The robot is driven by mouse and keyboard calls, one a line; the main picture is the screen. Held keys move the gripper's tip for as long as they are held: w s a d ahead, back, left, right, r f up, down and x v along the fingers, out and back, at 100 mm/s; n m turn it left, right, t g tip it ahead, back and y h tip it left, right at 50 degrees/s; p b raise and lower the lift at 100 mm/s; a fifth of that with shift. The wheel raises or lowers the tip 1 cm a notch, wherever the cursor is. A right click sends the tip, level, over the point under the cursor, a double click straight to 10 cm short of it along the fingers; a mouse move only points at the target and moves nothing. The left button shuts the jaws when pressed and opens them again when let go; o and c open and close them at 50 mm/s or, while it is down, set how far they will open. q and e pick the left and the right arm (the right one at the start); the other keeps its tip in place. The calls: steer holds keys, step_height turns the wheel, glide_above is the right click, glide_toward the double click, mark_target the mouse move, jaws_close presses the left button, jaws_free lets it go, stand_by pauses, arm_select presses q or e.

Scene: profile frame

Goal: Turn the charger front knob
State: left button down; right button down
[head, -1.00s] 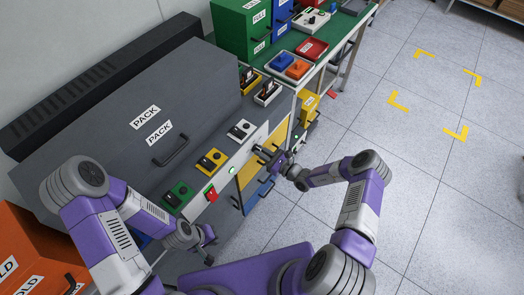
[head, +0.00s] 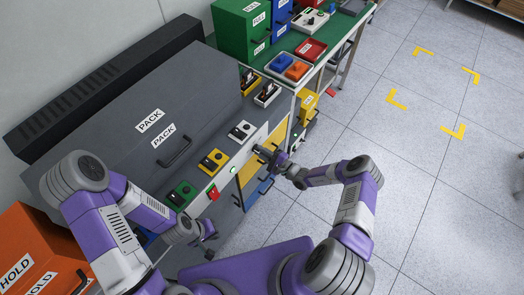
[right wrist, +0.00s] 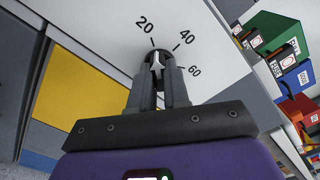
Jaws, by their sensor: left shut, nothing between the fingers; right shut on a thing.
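The charger front knob (right wrist: 157,59) is small, with a pale pointer, on a white panel marked 20, 40 and 60 in the right wrist view. The pointer looks turned roughly toward the 20 side. My right gripper (right wrist: 158,66) is shut on the knob, one dark finger on each side, hiding much of it. In the head view my right gripper (head: 259,150) is at the white front panel (head: 240,165), and the knob is hidden there. My left gripper (head: 209,254) is shut and empty, low in front of the bench, apart from the panel.
A green box (head: 182,195), a yellow box (head: 212,161) and a white box (head: 241,131) line the ledge above the panel. A red switch (head: 213,193) sits on the front. A grey PACK case (head: 110,110) stands behind. Open floor (head: 400,180) lies to the right.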

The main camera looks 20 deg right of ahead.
steer(key=shift+n, duration=0.6)
steer(key=c, duration=1.1)
jaws_free()
steer(key=p+v, duration=0.1)
steer(key=v, duration=0.6)
steer(key=shift+s+d, duration=0.2)
steer(key=shift+s, duration=0.1)
